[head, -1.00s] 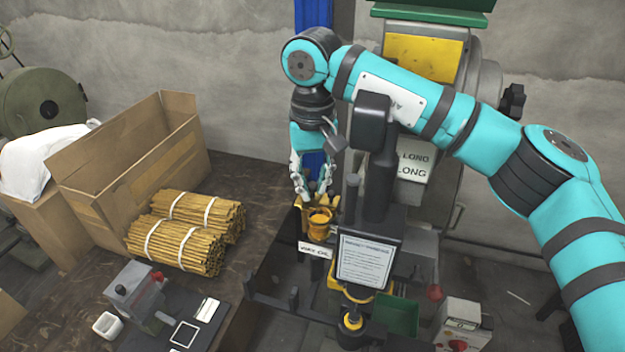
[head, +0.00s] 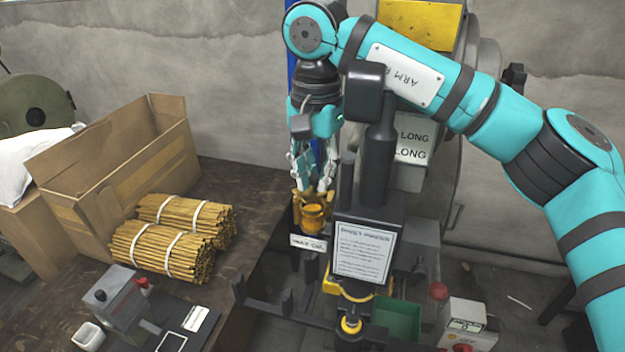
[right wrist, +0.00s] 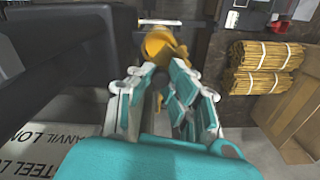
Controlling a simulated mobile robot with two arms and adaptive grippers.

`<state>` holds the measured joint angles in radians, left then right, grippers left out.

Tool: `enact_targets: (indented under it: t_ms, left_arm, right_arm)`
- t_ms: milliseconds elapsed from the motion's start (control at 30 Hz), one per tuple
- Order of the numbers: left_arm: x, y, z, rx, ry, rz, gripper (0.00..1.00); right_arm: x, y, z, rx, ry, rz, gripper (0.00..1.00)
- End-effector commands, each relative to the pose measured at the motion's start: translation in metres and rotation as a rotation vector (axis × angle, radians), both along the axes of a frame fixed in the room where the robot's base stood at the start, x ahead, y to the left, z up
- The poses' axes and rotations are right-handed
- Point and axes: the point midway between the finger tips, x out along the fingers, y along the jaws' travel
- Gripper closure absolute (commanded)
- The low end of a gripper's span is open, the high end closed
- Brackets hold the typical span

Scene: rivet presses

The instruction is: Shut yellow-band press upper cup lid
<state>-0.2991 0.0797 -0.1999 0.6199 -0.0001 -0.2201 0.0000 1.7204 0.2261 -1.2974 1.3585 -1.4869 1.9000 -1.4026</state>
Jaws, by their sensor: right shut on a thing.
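The press (head: 377,205) stands right of the table, with a dark upper body and a yellow band (head: 348,288) around its lower part. The orange-yellow upper cup (head: 313,217) sits on its left side, above a "WAX OIL" label. The cup's round mouth shows in the right wrist view (right wrist: 158,44). My right gripper (head: 315,187) reaches down just behind the cup. Its fingers are shut on a yellow piece at the cup's back, seemingly the lid; the fingers hide most of it, so its angle is unclear. My left gripper is in neither view.
The black press column stands close to the right of my gripper. On the table are bundled sticks (head: 165,250), an open cardboard box (head: 110,200) and a small grey device (head: 117,305). A green bin (head: 397,320) and a control box (head: 468,322) are lower right.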

Motion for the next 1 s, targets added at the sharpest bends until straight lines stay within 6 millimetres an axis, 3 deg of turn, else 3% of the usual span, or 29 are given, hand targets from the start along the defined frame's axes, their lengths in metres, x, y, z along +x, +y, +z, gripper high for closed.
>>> enact_targets:
  t_ms: [500, 1000]
  left_arm:
    - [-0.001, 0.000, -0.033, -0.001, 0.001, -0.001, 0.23]
    - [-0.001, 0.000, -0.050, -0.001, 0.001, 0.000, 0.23]
  right_arm:
    - [-0.016, -0.003, -0.002, 0.002, -0.002, -0.488, 1.00]
    - [-0.027, 0.000, 0.000, 0.002, -0.002, -0.847, 1.00]
